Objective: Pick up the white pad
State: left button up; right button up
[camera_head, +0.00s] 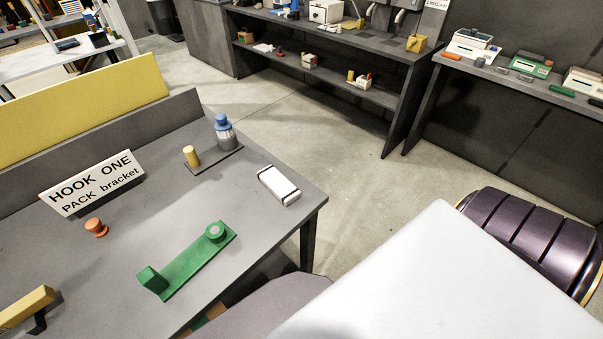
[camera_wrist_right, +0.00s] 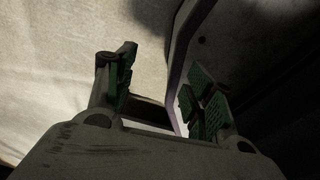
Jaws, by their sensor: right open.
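A white pad (camera_head: 278,186) with raised ends lies on the grey table (camera_head: 240,242), close to its right edge. No gripper is near it in the head view. My right gripper (camera_wrist_right: 160,88) shows in the right wrist view with its two green-lined fingers spread apart and nothing held between them. The white pad cannot be made out in the right wrist view. My left gripper is in neither view.
On the table are a green bracket (camera_head: 188,262), an orange knob (camera_head: 96,227), a blue-topped bottle (camera_head: 224,132), a yellow peg (camera_head: 191,157) and a sign (camera_head: 92,183). A yellow panel (camera_head: 80,112) stands behind.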

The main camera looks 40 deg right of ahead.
aim_at(285, 192)
jog(key=z, duration=0.9)
